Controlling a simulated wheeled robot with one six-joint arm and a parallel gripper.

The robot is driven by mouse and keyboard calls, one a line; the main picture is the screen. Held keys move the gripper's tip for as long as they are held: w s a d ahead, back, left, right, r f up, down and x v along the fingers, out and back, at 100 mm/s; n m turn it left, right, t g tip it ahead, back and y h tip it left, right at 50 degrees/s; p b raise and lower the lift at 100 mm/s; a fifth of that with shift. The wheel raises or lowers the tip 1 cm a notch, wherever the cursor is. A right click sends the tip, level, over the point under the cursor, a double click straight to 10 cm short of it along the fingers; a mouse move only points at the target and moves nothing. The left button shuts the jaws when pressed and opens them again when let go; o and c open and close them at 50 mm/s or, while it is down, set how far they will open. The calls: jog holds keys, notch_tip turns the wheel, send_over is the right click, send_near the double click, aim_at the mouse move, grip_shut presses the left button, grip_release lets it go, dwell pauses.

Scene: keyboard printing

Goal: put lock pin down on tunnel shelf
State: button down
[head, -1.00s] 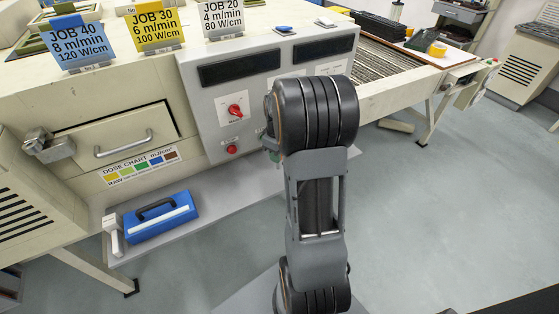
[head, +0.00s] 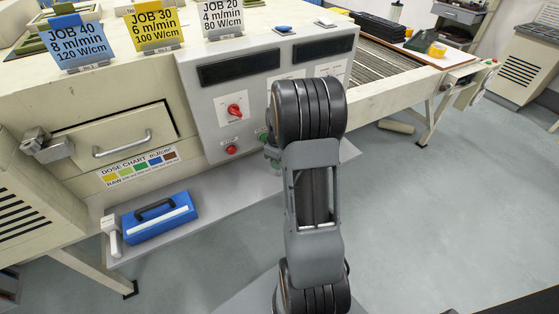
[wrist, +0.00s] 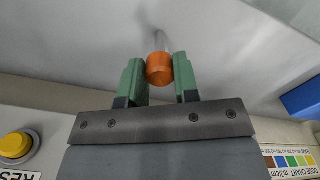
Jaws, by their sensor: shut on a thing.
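The lock pin (wrist: 159,68) has an orange head and a pale metal shaft, seen in the wrist view. My gripper (wrist: 160,80) is shut on it, with its green fingers on either side of the head. The shaft points away from the gripper toward the grey tunnel shelf (wrist: 90,40). I cannot tell whether its tip touches the shelf. In the head view, the tunnel shelf (head: 215,205) runs below the cream machine. My arm hides most of my gripper there, and the pin cannot be made out.
A blue case (head: 160,217) with a black handle lies on the shelf's left part, beside a white-handled tool (head: 112,235). The grey control panel (head: 235,120) with red knobs stands above the shelf. The shelf between the case and my arm is clear.

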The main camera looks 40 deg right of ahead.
jog(key=c, duration=0.9)
grip_release()
jog(key=shift+o, duration=0.2)
notch_tip(320, 180, up, 12)
jog(key=p, duration=0.2)
jog(key=s+a+r+m+t, duration=0.1)
jog(key=s+a+m, duration=0.1)
jog(key=s+a, duration=0.4)
jog(key=s+a+r+m+t, duration=0.1)
jog(key=s+a, duration=0.6)
jog(key=a, duration=0.7)
jog(key=shift+a+r+m+t, duration=0.2)
jog(key=shift+a+m+t, duration=0.1)
jog(key=shift+m+t, duration=0.2)
